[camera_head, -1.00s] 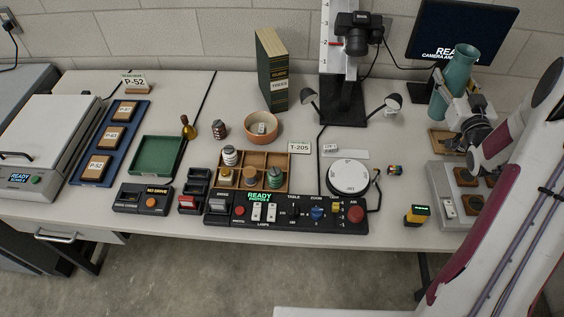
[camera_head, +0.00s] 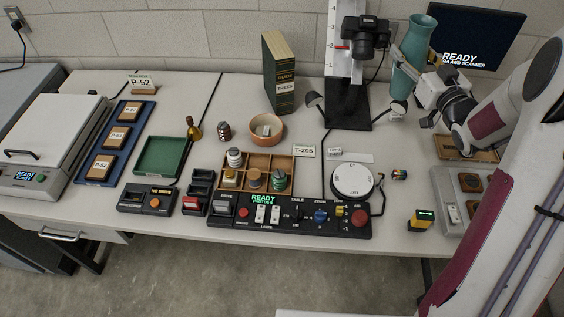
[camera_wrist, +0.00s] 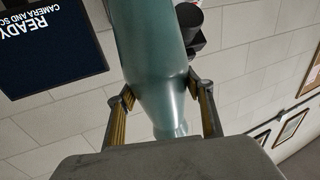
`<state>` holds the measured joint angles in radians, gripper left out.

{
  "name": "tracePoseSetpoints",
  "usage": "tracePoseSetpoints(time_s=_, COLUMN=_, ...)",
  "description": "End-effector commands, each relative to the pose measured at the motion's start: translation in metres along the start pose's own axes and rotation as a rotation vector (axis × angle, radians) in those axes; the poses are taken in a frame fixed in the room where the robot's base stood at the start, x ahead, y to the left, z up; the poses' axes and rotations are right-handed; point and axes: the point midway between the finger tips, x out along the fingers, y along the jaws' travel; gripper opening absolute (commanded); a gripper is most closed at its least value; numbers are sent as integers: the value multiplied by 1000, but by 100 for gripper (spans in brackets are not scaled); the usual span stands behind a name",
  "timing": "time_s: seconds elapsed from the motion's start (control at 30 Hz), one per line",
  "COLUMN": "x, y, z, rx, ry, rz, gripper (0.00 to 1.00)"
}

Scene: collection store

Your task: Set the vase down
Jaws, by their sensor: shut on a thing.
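The teal vase (camera_head: 406,78) is in the head view at the upper right, mouth up, its top leaning slightly right. My gripper (camera_head: 408,64) is shut around its body, coming from the right. In the wrist view the vase (camera_wrist: 150,45) runs between both fingers of my gripper (camera_wrist: 160,88), its neck toward the picture's bottom. In the head view its lower end shows just above the right lamp head, apparently off the table. The exact gap beneath it cannot be told.
The camera stand (camera_head: 348,105) and right lamp (camera_head: 397,107) are close on the left. A monitor (camera_head: 465,40) is behind. A round white turntable (camera_head: 352,181), a sorting box (camera_head: 257,160) and a control panel (camera_head: 290,215) are in front.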

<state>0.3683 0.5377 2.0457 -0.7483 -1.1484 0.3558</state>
Motion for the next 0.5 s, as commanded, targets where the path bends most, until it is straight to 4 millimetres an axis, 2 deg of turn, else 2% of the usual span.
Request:
tracePoseSetpoints(time_s=0.03, x=5, y=-19, z=-1, rx=-2, ry=3, rz=-39, gripper=21)
tracePoseSetpoints(time_s=0.23, x=15, y=-87, z=-2, rx=-3, ry=5, rz=-181, gripper=21)
tracePoseSetpoints(time_s=0.5, x=16, y=-180, z=-3, rx=-1, ry=8, rz=-379, gripper=21)
